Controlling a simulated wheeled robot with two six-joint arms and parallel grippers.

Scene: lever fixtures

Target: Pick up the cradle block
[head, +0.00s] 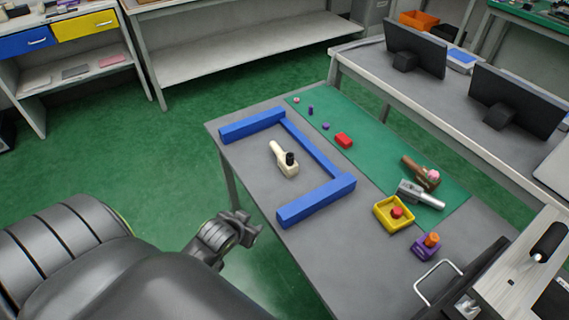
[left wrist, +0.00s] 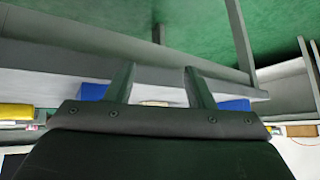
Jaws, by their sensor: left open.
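A cream piece with a black knob (head: 284,159) lies on the grey table inside a three-sided blue frame (head: 318,150). I cannot tell for sure which piece is the cradle block; this cream one is nearest my left gripper. My left gripper (head: 248,229) is open and empty, off the table's near left edge and apart from every piece. In the left wrist view, the two fingers (left wrist: 160,84) stand apart, with a pale sliver (left wrist: 155,103) between them and blue frame parts (left wrist: 92,92) to either side. My right gripper is not in view.
On the table's right are a yellow tray (head: 381,220) with a red piece, a purple block with an orange top (head: 426,249), a grey metal piece (head: 421,195) and a brown piece (head: 414,168). A red block (head: 343,140) lies on the green mat (head: 375,150). The frame's near-left side is open.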

